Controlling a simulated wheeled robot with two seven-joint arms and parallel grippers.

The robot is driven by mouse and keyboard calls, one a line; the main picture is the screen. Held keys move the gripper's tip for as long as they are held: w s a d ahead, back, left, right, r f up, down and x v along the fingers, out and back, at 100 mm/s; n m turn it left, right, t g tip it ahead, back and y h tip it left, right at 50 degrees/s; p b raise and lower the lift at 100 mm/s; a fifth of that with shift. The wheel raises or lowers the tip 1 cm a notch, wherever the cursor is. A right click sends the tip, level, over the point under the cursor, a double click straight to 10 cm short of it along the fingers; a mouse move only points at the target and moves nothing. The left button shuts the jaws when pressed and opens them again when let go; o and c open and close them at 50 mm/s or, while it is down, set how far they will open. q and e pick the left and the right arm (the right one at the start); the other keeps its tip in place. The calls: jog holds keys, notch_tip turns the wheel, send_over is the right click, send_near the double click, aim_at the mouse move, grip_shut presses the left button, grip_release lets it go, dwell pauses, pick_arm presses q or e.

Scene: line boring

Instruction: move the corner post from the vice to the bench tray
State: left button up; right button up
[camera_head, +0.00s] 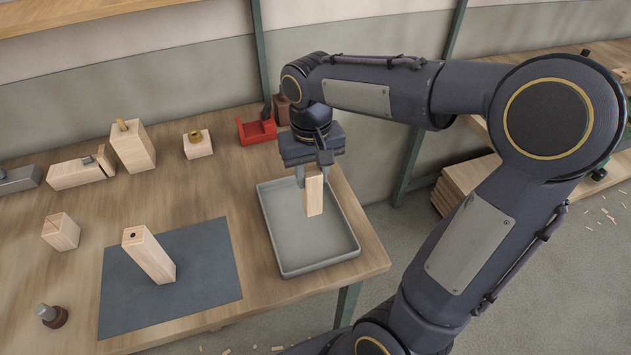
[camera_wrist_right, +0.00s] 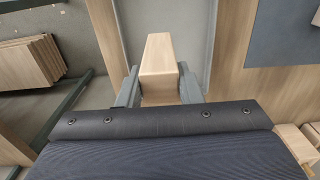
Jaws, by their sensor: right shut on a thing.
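The corner post (camera_head: 314,194) is a pale wooden block, held upright in my right gripper (camera_head: 314,175) over the grey bench tray (camera_head: 352,238). In the right wrist view the post (camera_wrist_right: 159,55) sits between the two fingers of the gripper (camera_wrist_right: 160,84), which are shut on it. Part of the tray (camera_wrist_right: 196,30) shows beyond it. Whether the post's lower end touches the tray floor I cannot tell. A red vice (camera_head: 257,131) stands at the back of the bench, with nothing pale in its jaws that I can see. My left gripper is not in view.
A dark mat (camera_head: 205,265) left of the tray bears a tall wooden block with a hole (camera_head: 150,256). Several other blocks, a wooden plane-like tool (camera_head: 78,174) and a dark knob (camera_head: 50,315) stand on the bench. The bench's right edge lies close beside the tray.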

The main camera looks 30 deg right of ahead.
jog(key=shift+w+d+f, duration=0.3)
jog(key=shift+d+f, duration=0.1)
jog(key=shift+f, duration=0.2)
jog(key=shift+w+d+f, duration=0.25)
jog(key=shift+d+f, duration=0.1)
jog(key=shift+f, duration=0.2)
jog(key=shift+w+d+f, duration=0.1)
jog(key=shift+d+f, duration=0.05)
jog(key=shift+f, duration=0.8)
jog(key=shift+w+d+f, duration=0.1)
jog(key=shift+f, duration=0.8)
jog(key=shift+f, duration=0.2)
jog(key=o, duration=1.1)
jog(key=shift+c, duration=0.2)
jog(key=shift+r, duration=0.1)
